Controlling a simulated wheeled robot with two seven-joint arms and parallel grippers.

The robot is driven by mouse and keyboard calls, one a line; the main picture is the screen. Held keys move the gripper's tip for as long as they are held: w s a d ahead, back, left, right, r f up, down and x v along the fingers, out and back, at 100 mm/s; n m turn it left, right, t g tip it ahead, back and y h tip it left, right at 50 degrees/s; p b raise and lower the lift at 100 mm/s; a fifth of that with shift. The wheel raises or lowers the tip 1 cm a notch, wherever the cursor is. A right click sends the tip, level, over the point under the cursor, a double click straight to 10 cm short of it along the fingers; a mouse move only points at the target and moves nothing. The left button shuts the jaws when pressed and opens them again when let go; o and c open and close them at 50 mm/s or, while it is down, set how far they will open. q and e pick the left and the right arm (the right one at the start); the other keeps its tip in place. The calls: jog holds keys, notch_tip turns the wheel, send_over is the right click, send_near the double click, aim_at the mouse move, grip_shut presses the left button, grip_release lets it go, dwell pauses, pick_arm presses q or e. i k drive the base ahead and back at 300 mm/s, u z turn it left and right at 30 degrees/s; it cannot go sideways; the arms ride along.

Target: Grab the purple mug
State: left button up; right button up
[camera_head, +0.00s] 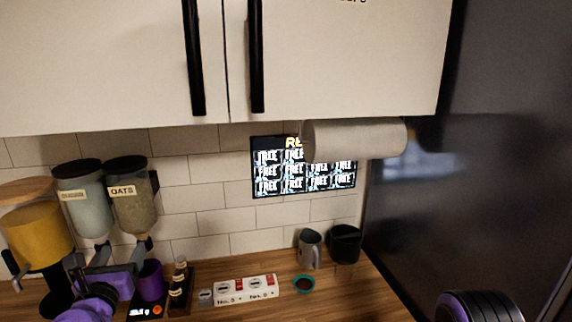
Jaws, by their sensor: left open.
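My left gripper (108,272) is open, just to the left of the mug. My purple left arm comes in from the lower left. I cannot tell whether a finger touches the mug. My right gripper is out of the picture; a dark and purple part of my right arm shows at the lower right.
Oats (131,197) and another dispenser (83,200) hang above the gripper, with a yellow container (36,236) at left. Small bottles (179,280) stand right of the mug.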

aim_at(151, 286)
jog(key=k, duration=1)
